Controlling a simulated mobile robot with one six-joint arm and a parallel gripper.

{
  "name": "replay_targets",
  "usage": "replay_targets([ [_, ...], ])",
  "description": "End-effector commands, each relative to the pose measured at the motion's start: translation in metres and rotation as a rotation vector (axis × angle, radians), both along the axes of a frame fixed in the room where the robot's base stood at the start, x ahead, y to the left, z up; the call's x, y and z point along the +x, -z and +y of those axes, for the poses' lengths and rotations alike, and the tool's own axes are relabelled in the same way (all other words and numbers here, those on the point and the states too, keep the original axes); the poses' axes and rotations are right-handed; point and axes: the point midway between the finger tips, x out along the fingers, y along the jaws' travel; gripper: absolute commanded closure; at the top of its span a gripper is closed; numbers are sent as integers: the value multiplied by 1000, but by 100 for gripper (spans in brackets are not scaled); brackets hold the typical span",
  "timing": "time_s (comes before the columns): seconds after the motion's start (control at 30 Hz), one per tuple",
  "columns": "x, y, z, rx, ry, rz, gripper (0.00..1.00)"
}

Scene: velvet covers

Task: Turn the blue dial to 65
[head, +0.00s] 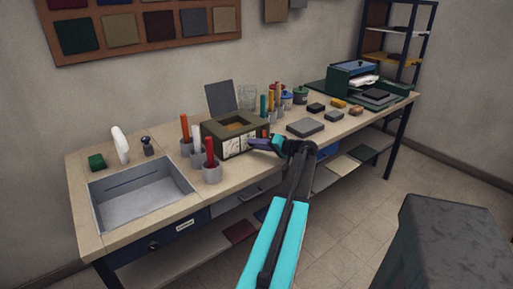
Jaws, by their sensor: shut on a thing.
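A dark green box (218,146) with an open lid stands on the bench at the middle. White dial faces (234,146) show small on its front. My gripper (253,142) reaches from the right to the right part of this front, and its jaws are shut at the panel. The blue dial is hidden by the jaws, which seem to be around it. The scale numbers and the dial's setting are too small to read.
Grey cups with orange, white and red sticks (211,165) stand just left and in front of the box. A sink (140,195) lies further left. A grey block (305,128) and several small blocks lie to the right. A dark grey block-like surface (450,240) fills the lower right.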

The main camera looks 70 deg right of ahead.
Motion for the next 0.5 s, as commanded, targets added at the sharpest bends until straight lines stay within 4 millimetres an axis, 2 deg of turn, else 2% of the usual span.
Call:
replay_targets([
  [0.5,-1,-1,-2,36,6,-27,99],
])
